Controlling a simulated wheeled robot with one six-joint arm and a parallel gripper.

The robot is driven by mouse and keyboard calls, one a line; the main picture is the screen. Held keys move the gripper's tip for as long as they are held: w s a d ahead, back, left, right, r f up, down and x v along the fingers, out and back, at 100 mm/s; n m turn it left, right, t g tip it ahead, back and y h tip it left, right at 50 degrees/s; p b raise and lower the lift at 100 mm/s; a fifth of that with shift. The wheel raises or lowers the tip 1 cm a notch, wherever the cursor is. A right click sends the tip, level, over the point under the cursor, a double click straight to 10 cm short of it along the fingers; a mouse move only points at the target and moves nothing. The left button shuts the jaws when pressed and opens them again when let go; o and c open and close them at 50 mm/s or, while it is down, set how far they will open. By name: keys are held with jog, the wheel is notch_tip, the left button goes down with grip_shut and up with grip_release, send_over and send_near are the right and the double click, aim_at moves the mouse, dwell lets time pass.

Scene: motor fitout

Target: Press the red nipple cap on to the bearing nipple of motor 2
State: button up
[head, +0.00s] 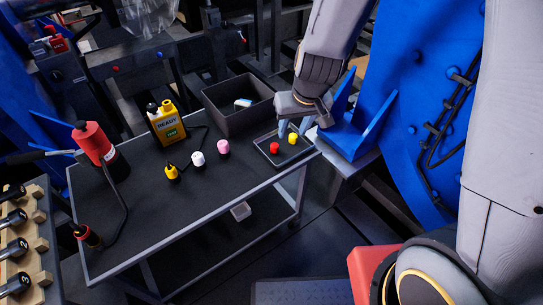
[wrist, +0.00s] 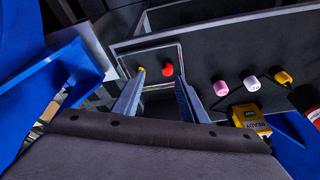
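The red nipple cap (head: 274,148) lies in a small shallow tray (head: 262,153) at the right end of the dark cart, with a yellow cap (head: 293,138) beside it. My gripper (head: 293,128) is above the tray, its fingers apart and pointing down. In the wrist view the red cap (wrist: 168,69) shows between the fingertips, nearer the right finger, and the yellow cap (wrist: 141,70) is by the left fingertip. My gripper (wrist: 160,82) is open and holds nothing. A large blue motor housing (head: 415,100) stands at right; I cannot read its number or make out a bearing nipple.
A dark open box (head: 238,105) stands just behind the tray. Yellow, white (head: 198,158) and pink (head: 223,147) small bottles, a yellow jug (head: 168,125) and a red-topped tool (head: 95,145) stand on the cart. A blue bracket (head: 350,135) is close right of my gripper. The cart's front middle is clear.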

jog(key=b, duration=0.2)
send_near(275, 147)
jog(key=f, duration=0.1)
jog(key=shift+n+t, duration=0.3)
jog(key=shift+t, duration=0.1)
jog(key=b+x, duration=0.6)
jog(key=x, duration=0.2)
jog(key=shift+a, duration=0.1)
jog(key=c, duration=1)
